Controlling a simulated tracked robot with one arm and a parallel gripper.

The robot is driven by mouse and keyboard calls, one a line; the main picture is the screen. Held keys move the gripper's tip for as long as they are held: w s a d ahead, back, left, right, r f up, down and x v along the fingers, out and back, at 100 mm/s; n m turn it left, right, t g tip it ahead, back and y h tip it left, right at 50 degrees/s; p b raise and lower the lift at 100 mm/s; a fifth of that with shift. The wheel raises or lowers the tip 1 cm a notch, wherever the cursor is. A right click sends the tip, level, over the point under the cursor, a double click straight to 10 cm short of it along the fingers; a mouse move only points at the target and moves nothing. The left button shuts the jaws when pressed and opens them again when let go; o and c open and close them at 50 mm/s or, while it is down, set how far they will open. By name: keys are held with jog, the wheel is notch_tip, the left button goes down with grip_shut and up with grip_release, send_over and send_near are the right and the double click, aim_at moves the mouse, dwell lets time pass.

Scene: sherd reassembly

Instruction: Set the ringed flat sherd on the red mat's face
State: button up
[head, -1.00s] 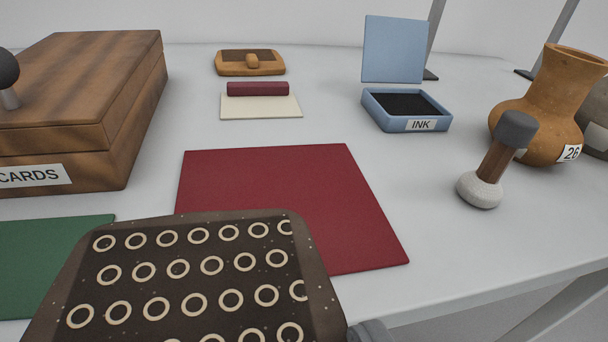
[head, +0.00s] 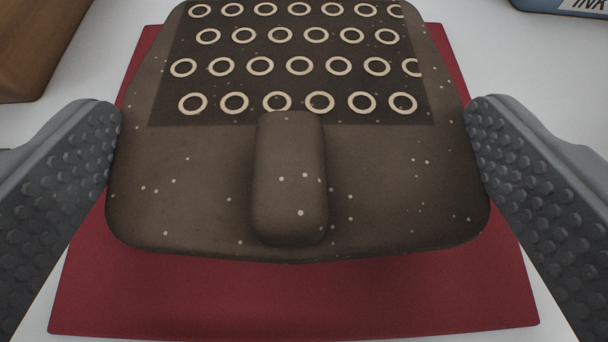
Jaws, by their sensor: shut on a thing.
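The ringed flat sherd (head: 185,205) is dark brown with pale specks, several rows of cream rings on its far part and a raised rounded lug (head: 290,185) near its front. My gripper (head: 296,130) is shut on the sherd, with one grey studded finger against each side edge. The sherd lies flat over the red mat (head: 290,305) and hides most of its middle. Mat shows along the front and both sides. I cannot tell whether the sherd touches the mat or hangs just above it.
The wooden box (head: 35,45) stands at the upper left, apart from the mat. The blue ink box (head: 560,5) is cut off at the upper right. White table shows on both sides of the mat.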

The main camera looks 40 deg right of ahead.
jog(key=shift+f, duration=0.6)
jog(key=o, duration=0.7)
jog(key=p+v, duration=0.2)
jog(key=v, duration=1)
jog(key=shift+a, duration=0.1)
